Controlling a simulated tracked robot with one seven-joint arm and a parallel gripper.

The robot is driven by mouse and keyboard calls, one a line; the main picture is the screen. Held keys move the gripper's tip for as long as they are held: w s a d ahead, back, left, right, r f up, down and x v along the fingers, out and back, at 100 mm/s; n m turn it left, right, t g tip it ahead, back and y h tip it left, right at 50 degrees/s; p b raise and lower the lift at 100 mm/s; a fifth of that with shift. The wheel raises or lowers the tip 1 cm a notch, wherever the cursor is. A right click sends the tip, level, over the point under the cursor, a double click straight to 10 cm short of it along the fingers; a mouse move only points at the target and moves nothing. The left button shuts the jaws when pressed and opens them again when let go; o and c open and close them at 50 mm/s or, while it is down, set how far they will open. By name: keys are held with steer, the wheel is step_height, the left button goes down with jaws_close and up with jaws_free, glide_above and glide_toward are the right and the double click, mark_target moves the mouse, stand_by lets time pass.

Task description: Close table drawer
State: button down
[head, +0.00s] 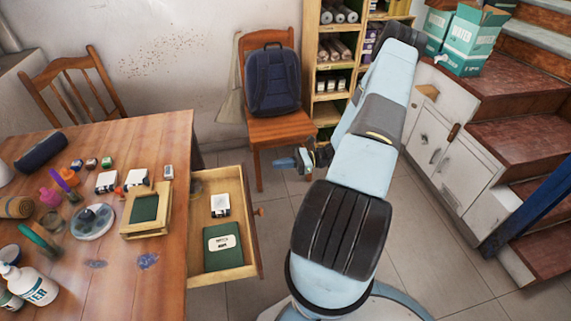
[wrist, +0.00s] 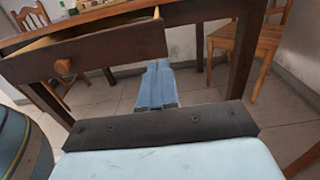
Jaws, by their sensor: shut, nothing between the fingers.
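The table drawer (head: 250,228) is pulled out from the right side of the wooden table (head: 163,135). It holds a dark green book (head: 223,247) and a small white box (head: 220,205). A round wooden knob (head: 259,211) is on its dark front. In the wrist view the drawer front (wrist: 110,50) and its knob (wrist: 62,67) show at upper left. My gripper (head: 279,163) is beyond the drawer's far right corner, apart from it, pointing left. In the wrist view my gripper (wrist: 157,68) is shut and empty, with its blue fingers together.
A wooden chair (head: 273,130) with a blue backpack (head: 272,80) stands behind my gripper. Shelves (head: 330,85) and white cabinets (head: 450,160) by the stairs stand farther right. Bottles and small items crowd the tabletop. Tiled floor (head: 245,296) is free beside the drawer.

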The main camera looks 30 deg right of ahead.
steer(key=x, duration=0.9)
steer(key=shift+a, duration=0.3)
steer(key=shift+w, duration=0.15)
